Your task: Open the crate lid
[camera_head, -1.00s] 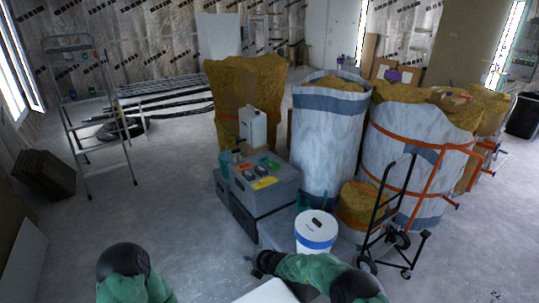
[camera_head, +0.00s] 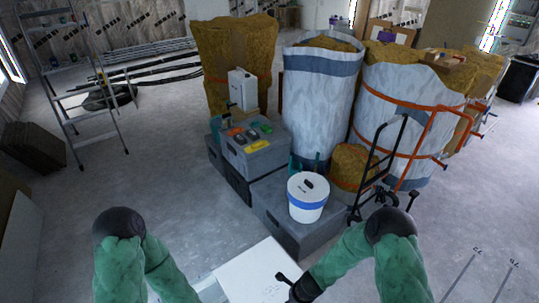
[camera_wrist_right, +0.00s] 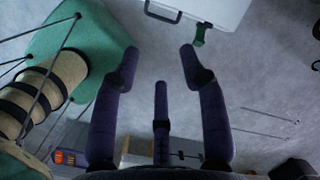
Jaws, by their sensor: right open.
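A white box-like crate with a flat top (camera_head: 255,272) shows at the bottom middle of the head view, cut off by the frame edge. In the right wrist view a pale crate (camera_wrist_right: 215,8) shows at the top, with a dark handle (camera_wrist_right: 162,12) and a green latch (camera_wrist_right: 200,36) on its near side. My right gripper (camera_wrist_right: 160,52) is open and empty, its dark fingers spread below the crate and apart from it in that picture. In the head view its dark parts (camera_head: 296,287) overlap the crate's right edge. My left gripper is out of view; only its green arm shows.
Grey crates (camera_head: 296,232) stand ahead, bearing tools, a white canister (camera_head: 242,90) and a white bucket (camera_head: 308,198). A black hand truck (camera_head: 385,165) and large wrapped sacks (camera_head: 318,110) stand behind. A ladder (camera_head: 90,95) is at left. Floor is clear at right.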

